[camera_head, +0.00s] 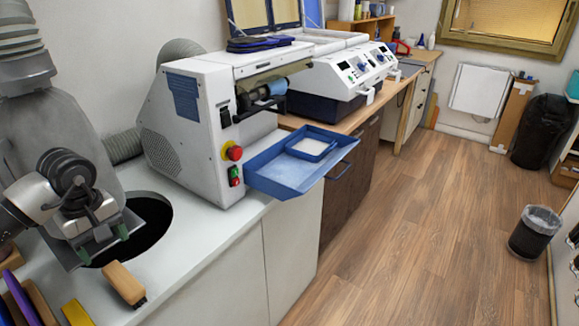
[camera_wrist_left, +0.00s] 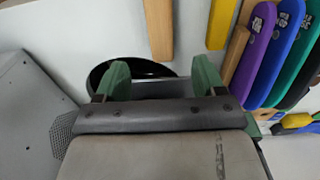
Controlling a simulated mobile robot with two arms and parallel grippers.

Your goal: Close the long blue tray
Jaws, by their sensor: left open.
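The long blue tray (camera_head: 262,172) sticks out from the front of the white machine (camera_head: 200,125), over the counter edge. A smaller blue tray with a white inside (camera_head: 312,147) sits at its far end. My left gripper (camera_head: 102,247) is at the lower left, over the counter beside a round black hole, well apart from the tray. Its green-tipped fingers are spread and empty; they also show in the left wrist view (camera_wrist_left: 160,82). The long blue tray is not in the left wrist view. My right gripper is not in view.
The red and green buttons (camera_head: 234,153) are on the machine left of the tray.

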